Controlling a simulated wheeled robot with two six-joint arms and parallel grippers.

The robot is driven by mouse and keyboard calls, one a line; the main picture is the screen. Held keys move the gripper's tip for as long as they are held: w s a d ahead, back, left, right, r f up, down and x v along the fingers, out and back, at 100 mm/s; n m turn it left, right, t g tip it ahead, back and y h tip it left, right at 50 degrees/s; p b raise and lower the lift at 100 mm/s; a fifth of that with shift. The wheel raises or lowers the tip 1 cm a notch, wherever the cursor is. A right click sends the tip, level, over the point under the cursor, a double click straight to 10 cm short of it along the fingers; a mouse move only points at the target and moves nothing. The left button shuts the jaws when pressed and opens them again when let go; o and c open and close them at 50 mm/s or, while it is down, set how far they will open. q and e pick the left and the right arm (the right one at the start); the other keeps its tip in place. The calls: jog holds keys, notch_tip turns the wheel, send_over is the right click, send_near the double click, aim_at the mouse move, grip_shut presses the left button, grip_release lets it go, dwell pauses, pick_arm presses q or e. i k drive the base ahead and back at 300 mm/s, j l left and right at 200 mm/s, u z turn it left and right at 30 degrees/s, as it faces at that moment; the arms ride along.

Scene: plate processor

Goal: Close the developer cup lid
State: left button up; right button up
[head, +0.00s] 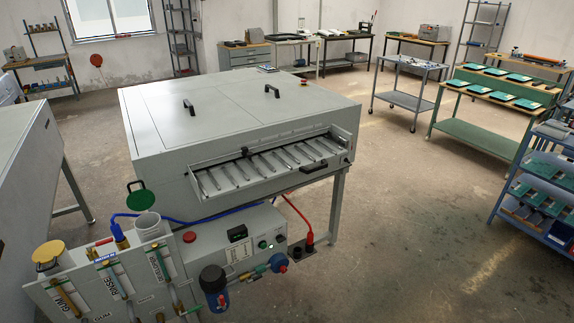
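The developer cup (148,227) is a whitish open cylinder at the lower left, standing behind the panel with the developer label (158,266). Its round green lid (141,201) is raised, showing above and behind the cup's mouth, so the cup is open. A dark tab shows at the lid's top. Neither of my grippers is in view.
A gum cup with a yellow lid (48,250) and a rinse filler with a blue hose (119,236) stand to the left. The large grey plate processor (240,115) is behind. A control box (238,240) sits to the right. Open floor lies at right.

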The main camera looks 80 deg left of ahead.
aim_at(142, 199)
jog(key=u, duration=3.6)
